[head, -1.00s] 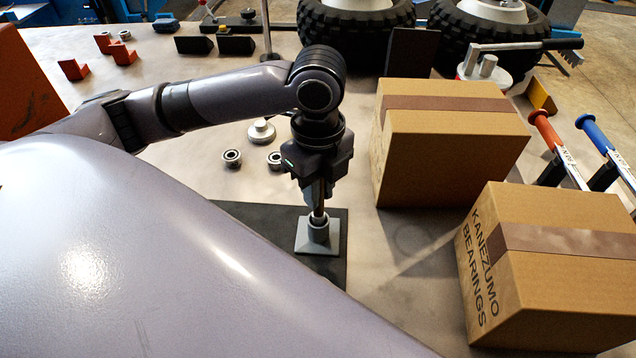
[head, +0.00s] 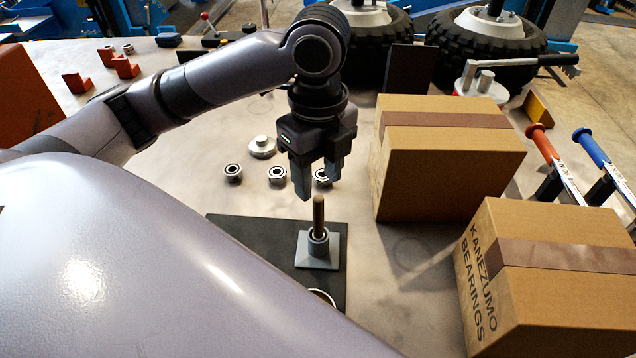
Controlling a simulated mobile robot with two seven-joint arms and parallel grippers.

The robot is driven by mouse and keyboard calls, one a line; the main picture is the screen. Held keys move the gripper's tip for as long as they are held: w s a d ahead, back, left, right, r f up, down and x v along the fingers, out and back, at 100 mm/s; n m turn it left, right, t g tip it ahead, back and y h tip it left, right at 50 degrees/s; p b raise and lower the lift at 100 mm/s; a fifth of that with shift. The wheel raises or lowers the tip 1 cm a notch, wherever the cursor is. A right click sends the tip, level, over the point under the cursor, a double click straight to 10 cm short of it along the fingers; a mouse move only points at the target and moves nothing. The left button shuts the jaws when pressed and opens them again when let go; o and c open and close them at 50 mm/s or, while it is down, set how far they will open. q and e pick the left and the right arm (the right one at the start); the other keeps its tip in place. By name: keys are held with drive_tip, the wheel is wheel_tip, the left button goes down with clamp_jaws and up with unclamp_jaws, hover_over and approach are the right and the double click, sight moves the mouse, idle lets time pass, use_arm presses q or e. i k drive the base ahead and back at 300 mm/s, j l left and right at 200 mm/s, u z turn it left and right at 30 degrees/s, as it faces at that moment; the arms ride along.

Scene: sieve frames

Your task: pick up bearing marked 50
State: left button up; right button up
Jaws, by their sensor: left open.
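Three small metal bearings lie on the table: a left one (head: 232,173), a middle one (head: 277,175) and a right one (head: 323,178). The right one is partly hidden behind my left gripper's fingers. I cannot read a 50 or any other mark on them. My left gripper (head: 317,184) points down with its fingers apart and nothing between them. It is above a brown peg (head: 318,214) standing upright in a grey square-based holder (head: 317,251). My right gripper is not in view.
The holder stands on a black mat (head: 262,231), with part of a ring (head: 322,296) in front. A silver knobbed disc (head: 262,146) lies behind the bearings. Two cardboard boxes, rear (head: 450,170) and front (head: 550,290), stand on the right. Orange blocks (head: 125,68) lie back left.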

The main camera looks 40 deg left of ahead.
sight(320, 179)
drive_tip(key=k+l, duration=0.8)
drive_tip(key=k, duration=0.05)
